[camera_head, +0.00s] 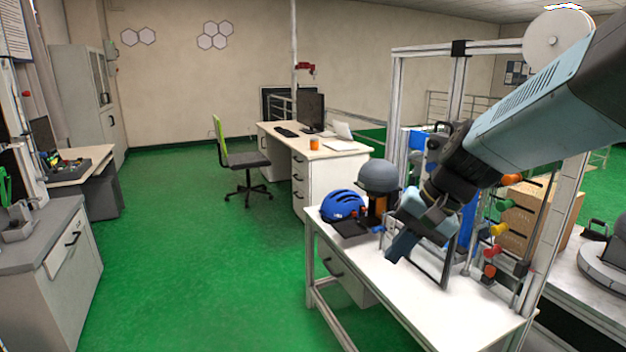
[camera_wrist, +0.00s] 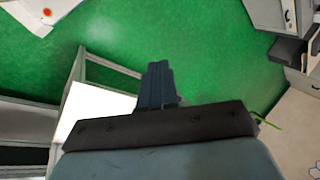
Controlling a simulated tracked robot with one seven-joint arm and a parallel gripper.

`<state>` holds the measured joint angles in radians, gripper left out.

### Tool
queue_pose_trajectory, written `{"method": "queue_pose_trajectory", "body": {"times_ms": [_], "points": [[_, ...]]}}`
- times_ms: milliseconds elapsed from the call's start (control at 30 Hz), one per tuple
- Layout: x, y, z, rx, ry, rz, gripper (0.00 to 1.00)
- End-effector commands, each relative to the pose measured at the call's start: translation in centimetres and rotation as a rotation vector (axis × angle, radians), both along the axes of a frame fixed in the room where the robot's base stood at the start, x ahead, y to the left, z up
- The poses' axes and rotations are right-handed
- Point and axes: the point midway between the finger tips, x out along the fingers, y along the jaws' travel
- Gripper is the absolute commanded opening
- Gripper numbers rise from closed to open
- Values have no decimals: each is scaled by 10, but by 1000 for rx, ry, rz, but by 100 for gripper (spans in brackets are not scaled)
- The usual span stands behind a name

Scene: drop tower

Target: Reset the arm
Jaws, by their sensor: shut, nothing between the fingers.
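My arm reaches in from the right edge of the head view, over the white workbench (camera_head: 395,287). My gripper (camera_head: 393,258) points down and to the left above the bench top, with its fingers together and nothing between them. In the wrist view my gripper (camera_wrist: 157,70) shows its dark fingers closed, against the green floor. I cannot tell its exact height above the bench. A blue helmet (camera_head: 341,205) and a grey helmet (camera_head: 378,176) on a stand are just left of and behind my gripper.
A metal frame (camera_head: 398,105) with coloured knobs (camera_head: 496,229) stands on the bench close to my arm. A desk (camera_head: 333,155) and an office chair (camera_head: 240,158) stand farther back. A grey cabinet (camera_head: 60,270) is at left. The green floor (camera_head: 190,250) between is clear.

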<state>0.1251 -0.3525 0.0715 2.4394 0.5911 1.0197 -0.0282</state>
Motion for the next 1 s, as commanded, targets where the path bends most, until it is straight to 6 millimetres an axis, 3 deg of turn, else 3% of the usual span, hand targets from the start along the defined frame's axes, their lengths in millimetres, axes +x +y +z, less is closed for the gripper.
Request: {"method": "queue_pose_trajectory", "body": {"times_ms": [300,500,700,1000], "points": [[-44,-45,31,-321,-241,135,0],[-62,-71,49,-479,-363,184,0],[-70,-82,57,-547,-417,202,0],[-70,-83,57,-551,-419,204,0]]}}
